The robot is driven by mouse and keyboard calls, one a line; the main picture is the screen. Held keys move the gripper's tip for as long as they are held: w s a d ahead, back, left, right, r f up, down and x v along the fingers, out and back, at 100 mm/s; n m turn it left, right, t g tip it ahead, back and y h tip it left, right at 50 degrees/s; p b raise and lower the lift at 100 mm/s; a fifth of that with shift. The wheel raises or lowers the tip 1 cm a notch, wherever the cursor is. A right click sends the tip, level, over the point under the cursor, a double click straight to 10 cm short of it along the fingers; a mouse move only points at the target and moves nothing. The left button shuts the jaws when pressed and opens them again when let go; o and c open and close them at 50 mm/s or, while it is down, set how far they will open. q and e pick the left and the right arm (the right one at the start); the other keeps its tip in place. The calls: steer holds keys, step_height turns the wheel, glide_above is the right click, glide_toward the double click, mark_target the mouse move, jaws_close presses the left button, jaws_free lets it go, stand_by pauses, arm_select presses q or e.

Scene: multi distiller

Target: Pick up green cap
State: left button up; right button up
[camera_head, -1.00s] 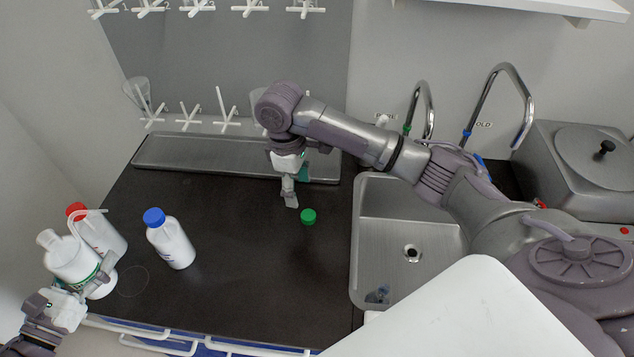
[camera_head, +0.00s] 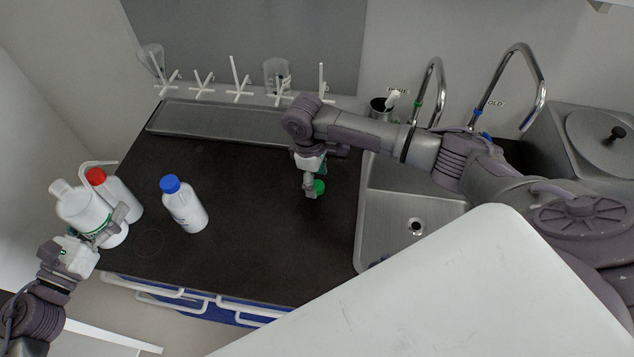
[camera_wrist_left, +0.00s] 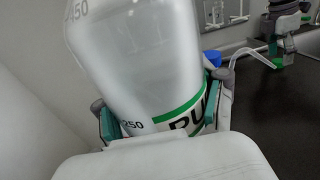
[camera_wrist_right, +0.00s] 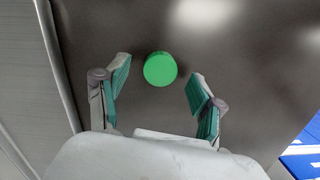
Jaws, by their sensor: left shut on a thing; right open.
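The green cap (camera_head: 318,187) lies on the dark countertop, left of the sink. My right gripper (camera_head: 309,190) is low over the counter at the cap. In the right wrist view the green cap (camera_wrist_right: 160,69) is just ahead of the open, empty fingers (camera_wrist_right: 158,84), roughly centred between them. My left gripper (camera_head: 103,236) is shut on a white bottle (camera_head: 82,207) with a green-striped label at the counter's left end. That bottle (camera_wrist_left: 145,65) fills much of the left wrist view, clasped between the two fingers.
A blue-capped bottle (camera_head: 185,208) and a red-capped bottle (camera_head: 124,196) stand on the left part of the counter. The sink (camera_head: 400,229) lies right of the cap. A metal tray (camera_head: 215,123) and pegs line the back wall. The counter's middle is clear.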

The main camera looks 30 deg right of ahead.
arm_select(q)
steer(key=shift+r, duration=0.2)
arm_select(e)
steer(key=shift+s+f, duration=0.1)
steer(key=shift+f, duration=0.6)
steer(key=c, duration=0.8)
steer(key=shift+c, duration=0.2)
